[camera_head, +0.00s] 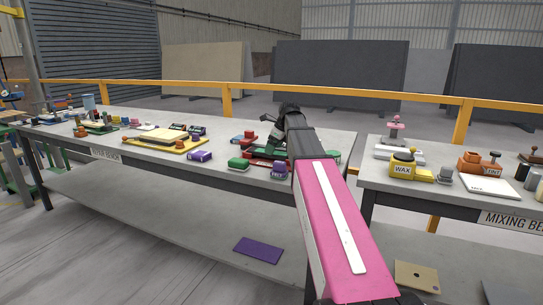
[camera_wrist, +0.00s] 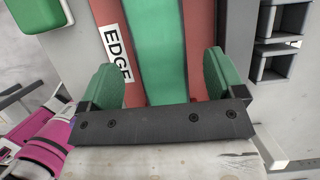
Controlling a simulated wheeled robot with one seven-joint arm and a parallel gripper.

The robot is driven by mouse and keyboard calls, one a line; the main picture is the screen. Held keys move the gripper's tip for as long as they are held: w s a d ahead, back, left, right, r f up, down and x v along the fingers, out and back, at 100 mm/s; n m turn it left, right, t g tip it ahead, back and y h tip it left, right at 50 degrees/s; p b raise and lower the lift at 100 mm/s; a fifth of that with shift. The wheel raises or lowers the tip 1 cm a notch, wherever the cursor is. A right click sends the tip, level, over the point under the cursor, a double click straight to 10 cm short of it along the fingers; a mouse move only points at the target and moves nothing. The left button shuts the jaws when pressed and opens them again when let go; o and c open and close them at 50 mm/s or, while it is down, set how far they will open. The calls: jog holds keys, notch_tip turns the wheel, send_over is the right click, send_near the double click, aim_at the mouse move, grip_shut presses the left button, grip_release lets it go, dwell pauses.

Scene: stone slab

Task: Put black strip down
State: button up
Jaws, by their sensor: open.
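My gripper (camera_wrist: 160,78) is open in the wrist view, with a green-padded finger at each side and a dark crossbar behind them. Between and beyond the fingers lies a red surface (camera_wrist: 198,45) with a green band (camera_wrist: 156,45) down its middle. A white label reading EDGE (camera_wrist: 116,52) is on the red part. I see nothing clearly held between the fingers. I cannot make out a separate black strip with certainty. In the head view, my arm hides part of the bench around the red and green pieces (camera_head: 268,152), and the fingers are too small to tell.
The long grey bench (camera_head: 120,142) carries a yellow tray (camera_head: 165,146), a green block (camera_head: 238,164) and purple blocks (camera_head: 200,156). The mixing bench (camera_head: 385,180) at right holds a yellow WAX pot (camera_head: 403,169). A yellow rail (camera_head: 400,93) runs behind.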

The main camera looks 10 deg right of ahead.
jog(key=shift+x, duration=1.25)
jog(key=c, duration=1.3)
jog(key=shift+o, duration=0.2)
jog(key=shift+r, duration=0.15)
notch_tip(320, 180, up, 4)
jog(key=shift+r, duration=0.2)
jog(key=s+a+r, duration=0.6)
jog(key=a, duration=0.4)
jog(key=shift+r, duration=0.25)
